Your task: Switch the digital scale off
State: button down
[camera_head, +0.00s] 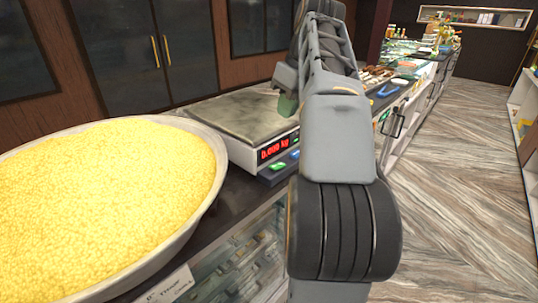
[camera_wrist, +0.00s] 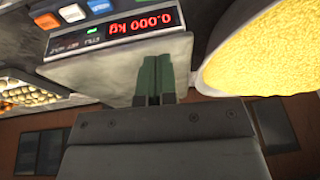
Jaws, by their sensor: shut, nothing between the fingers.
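The digital scale (camera_head: 232,118) stands on the counter, with a wide flat metal plate. Its red display reads 0.000 kg and is lit; it also shows in the wrist view (camera_wrist: 143,22). A sloped panel with coloured buttons (camera_head: 278,167) lies in front of the display. In the wrist view, blue, pale and orange buttons (camera_wrist: 72,13) show at the upper left. A small green light glows beside the display. My gripper (camera_head: 287,106) is shut and empty, with green fingers. It is over the scale's right part; in the wrist view the fingers (camera_wrist: 153,78) overlap the plate. Contact cannot be told.
A large bowl of yellow sweets (camera_head: 208,190) stands left of the scale. A glass display case (camera_head: 240,262) is below the counter edge. Trays and goods (camera_head: 405,66) line the counter farther back. The wooden floor (camera_head: 455,170) at right is clear.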

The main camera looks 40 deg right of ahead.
jog(key=b, duration=0.1)
send_over(270, 166)
jog(key=f, duration=1.1)
jog(key=shift+s+d+f, duration=0.3)
jog(key=shift+s+d, duration=0.05)
jog(key=shift+a+f, duration=0.15)
jog(key=shift+f, duration=0.75)
